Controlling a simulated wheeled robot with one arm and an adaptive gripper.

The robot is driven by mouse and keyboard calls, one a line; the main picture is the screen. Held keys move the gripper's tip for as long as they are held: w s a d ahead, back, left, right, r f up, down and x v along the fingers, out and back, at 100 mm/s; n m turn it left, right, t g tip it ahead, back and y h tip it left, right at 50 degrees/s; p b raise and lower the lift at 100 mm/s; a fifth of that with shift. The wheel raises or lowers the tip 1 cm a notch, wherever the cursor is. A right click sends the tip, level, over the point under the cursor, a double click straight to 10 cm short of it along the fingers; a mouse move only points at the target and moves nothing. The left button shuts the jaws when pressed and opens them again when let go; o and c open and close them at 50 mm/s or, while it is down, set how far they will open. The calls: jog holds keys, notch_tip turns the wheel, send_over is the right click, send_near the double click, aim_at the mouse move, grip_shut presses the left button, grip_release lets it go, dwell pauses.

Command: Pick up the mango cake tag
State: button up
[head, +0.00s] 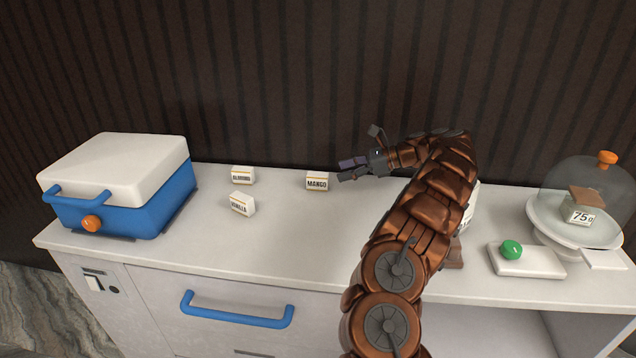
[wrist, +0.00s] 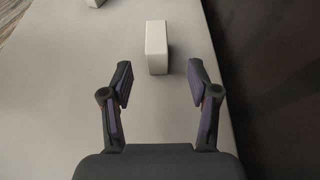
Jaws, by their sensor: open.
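The mango cake tag (head: 317,181) is a small white block with "MANGO" printed on its front, standing on the white counter in the head view. My gripper (head: 345,170) is just to its right, with its fingers pointing left toward the tag. In the wrist view, a plain white block (wrist: 156,47), which looks like the same tag, stands just beyond the fingertips and roughly midway between them. My gripper (wrist: 160,78) is open and empty there. The tag's printed face does not show in the wrist view.
Two other tags, one reading "VANILLA" (head: 242,205) and one hard to read (head: 242,175), stand left of the mango tag. A blue and white cooler (head: 120,185) is at far left. A cake stand with a glass dome (head: 580,205) is at right. The front counter is clear.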

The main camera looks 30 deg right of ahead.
aim_at(324, 177)
jog(key=shift+s+f+p+x, duration=0.15)
jog(key=shift+p+x, duration=0.1)
jog(key=shift+x, duration=1.5)
jog(key=shift+s+f+p+x, duration=0.1)
jog(key=shift+f+p+x, duration=0.1)
jog(key=shift+x, duration=1.6)
jog(key=shift+a+r, duration=0.1)
jog(key=c, duration=1)
jog(key=shift+c, duration=0.2)
jog(key=shift+r, duration=0.1)
